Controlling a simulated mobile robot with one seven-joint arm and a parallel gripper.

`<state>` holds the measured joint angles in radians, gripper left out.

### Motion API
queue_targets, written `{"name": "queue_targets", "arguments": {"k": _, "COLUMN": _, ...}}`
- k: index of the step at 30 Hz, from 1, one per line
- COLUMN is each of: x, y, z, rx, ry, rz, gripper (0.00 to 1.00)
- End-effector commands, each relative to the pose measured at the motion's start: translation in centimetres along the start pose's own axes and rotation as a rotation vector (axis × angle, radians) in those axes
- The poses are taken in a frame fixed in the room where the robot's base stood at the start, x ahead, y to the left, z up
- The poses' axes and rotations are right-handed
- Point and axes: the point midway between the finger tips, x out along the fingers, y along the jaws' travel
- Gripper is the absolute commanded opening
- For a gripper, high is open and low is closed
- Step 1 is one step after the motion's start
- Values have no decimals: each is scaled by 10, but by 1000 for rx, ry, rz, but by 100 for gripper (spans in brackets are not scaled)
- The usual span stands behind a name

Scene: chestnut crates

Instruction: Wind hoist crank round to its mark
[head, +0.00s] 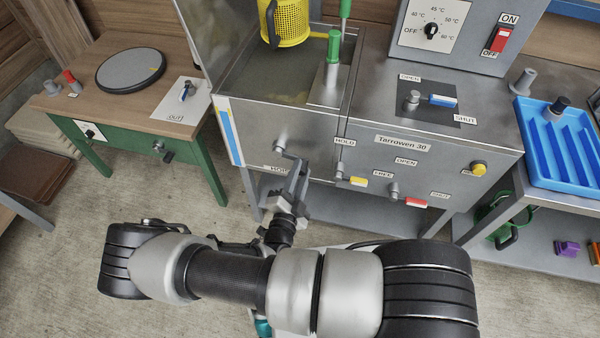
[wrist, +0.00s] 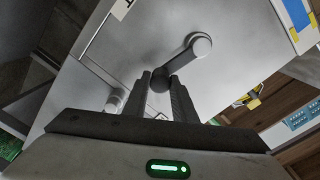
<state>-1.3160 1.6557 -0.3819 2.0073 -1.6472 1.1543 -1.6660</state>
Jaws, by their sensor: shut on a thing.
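The hoist crank (head: 281,150) is a small grey crank on the front of the steel tank, with its hub at the upper left and its arm slanting down to the right. In the wrist view the crank (wrist: 198,44) shows a round pale hub and a short arm ending in a dark knob. My gripper (head: 298,172) is shut on that knob; its dark fingers (wrist: 172,82) stand on both sides of it. A label below the crank is partly hidden by my gripper. I cannot make out the crank's mark.
The steel tank (head: 260,112) holds a yellow basket (head: 287,24) and a green-topped post (head: 333,50). A yellow-handled lever (head: 357,181) and a red-handled lever (head: 415,203) sit right of the crank. A green table (head: 140,128) stands left, a blue tray (head: 565,170) right.

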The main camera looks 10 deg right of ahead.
Motion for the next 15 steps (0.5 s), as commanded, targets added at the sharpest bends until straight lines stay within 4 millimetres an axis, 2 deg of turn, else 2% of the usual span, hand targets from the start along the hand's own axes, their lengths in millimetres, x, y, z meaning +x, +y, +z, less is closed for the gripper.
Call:
{"name": "queue_targets", "arguments": {"k": 2, "x": -1, "y": 0, "z": 0, "rx": 0, "ry": 0, "rz": 0, "gripper": 0}}
{"name": "queue_targets", "arguments": {"k": 3, "x": -1, "y": 0, "z": 0, "rx": 1, "ry": 0, "rz": 0, "gripper": 28}}
{"name": "queue_targets", "arguments": {"k": 6, "x": 0, "y": 0, "z": 0, "rx": 1, "ry": 0, "rz": 0, "gripper": 43}}
{"name": "queue_targets", "arguments": {"k": 15, "x": -1, "y": 0, "z": 0, "rx": 2, "ry": -1, "rz": 0, "gripper": 43}}
